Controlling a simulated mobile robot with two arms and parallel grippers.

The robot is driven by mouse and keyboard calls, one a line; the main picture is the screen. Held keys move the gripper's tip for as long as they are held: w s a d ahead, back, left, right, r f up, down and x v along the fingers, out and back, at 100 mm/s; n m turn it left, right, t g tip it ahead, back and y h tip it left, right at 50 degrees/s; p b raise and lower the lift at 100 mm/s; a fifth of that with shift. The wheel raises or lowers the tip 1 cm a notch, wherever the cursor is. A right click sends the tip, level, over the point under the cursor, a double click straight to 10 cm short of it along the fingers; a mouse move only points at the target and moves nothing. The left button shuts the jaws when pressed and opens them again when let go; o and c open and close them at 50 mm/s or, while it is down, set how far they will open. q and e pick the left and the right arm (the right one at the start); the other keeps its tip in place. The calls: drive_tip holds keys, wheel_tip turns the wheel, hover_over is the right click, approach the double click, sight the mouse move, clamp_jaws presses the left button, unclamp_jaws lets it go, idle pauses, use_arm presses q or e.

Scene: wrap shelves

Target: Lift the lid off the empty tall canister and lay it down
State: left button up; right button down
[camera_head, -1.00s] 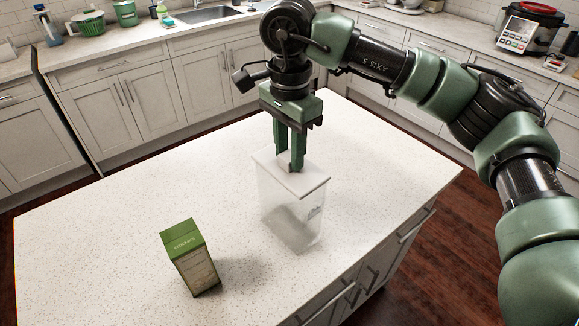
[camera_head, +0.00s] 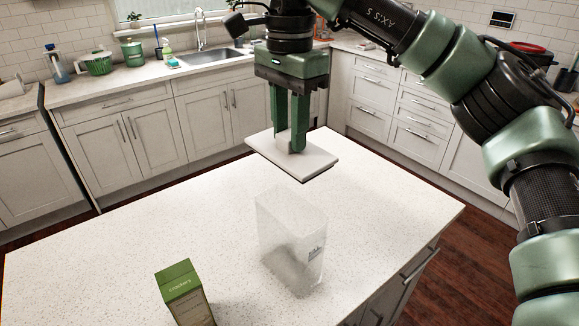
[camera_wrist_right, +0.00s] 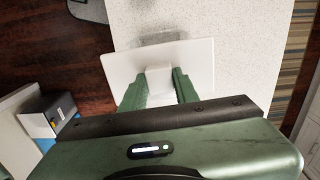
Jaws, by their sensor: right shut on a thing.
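The tall clear canister (camera_head: 291,240) stands upright and open-topped on the white island, with nothing seen inside it. Its flat white lid (camera_head: 315,165) is in the air above and behind it, apart from its rim. My right gripper (camera_head: 290,148) is shut on the lid's raised knob and holds it roughly level. In the right wrist view, the lid (camera_wrist_right: 200,62) shows with its white knob (camera_wrist_right: 160,80) between the fingers of the right gripper (camera_wrist_right: 160,88). My left gripper is in neither view.
A green crackers box (camera_head: 185,292) stands on the island (camera_head: 130,255), left of the canister and nearer to me. The island top left of the canister and behind it is bare. Counters with a sink (camera_head: 214,57) run along the back.

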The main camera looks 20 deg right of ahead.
wheel_tip(320, 180, up, 7)
drive_tip(key=shift+r+p, duration=0.15)
drive_tip(key=shift+p, duration=0.5)
wheel_tip(320, 180, up, 4)
drive_tip(key=p, duration=0.4)
drive_tip(key=shift+f, duration=0.25)
drive_tip(key=shift+f, duration=0.15)
